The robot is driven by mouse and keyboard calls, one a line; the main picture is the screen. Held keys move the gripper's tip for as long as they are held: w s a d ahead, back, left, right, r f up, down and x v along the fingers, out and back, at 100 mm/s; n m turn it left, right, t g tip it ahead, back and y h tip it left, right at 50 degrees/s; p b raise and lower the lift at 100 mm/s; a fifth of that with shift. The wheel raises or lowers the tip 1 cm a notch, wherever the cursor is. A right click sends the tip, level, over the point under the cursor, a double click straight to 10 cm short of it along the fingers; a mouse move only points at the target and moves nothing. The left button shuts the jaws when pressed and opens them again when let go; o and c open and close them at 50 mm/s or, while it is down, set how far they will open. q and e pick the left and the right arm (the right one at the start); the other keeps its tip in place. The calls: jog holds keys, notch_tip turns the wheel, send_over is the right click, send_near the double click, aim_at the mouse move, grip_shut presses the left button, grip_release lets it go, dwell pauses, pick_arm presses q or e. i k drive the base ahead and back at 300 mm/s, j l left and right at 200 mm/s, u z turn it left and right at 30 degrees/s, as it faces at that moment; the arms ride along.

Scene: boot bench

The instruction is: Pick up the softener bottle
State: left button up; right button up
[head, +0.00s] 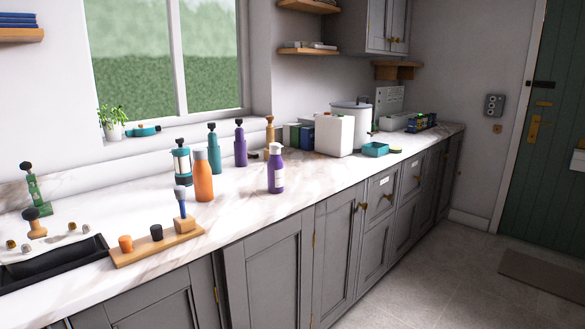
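A purple bottle (277,180) with a white cap and a pale label stands upright on the marble worktop, near its front edge. It looks most like the softener bottle, but its label is too small to read. An orange bottle (203,178) stands to its left. A teal bottle (214,150) and a darker purple bottle (240,146) stand behind it. The space around the front purple bottle is clear. Neither of my grippers is in view.
The worktop (325,172) runs along the wall above grey cabinets. A wooden board (160,246) with small items and a black sink or tray (55,262) lie at the left. A white container (333,136) stands behind right. The floor (440,280) in front is free.

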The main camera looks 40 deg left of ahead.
aim_at(275, 166)
jog(key=i+u, duration=0.15)
jog(key=i, duration=0.4)
jog(key=i+l+u, duration=0.2)
jog(key=i, duration=0.35)
jog(key=i+l+u, duration=0.2)
jog(key=i+u, duration=0.25)
jog(key=i+l+u, duration=0.35)
jog(key=u, duration=0.15)
jog(key=i+l+u, duration=0.45)
jog(key=k+l, duration=0.05)
jog(key=k, duration=0.05)
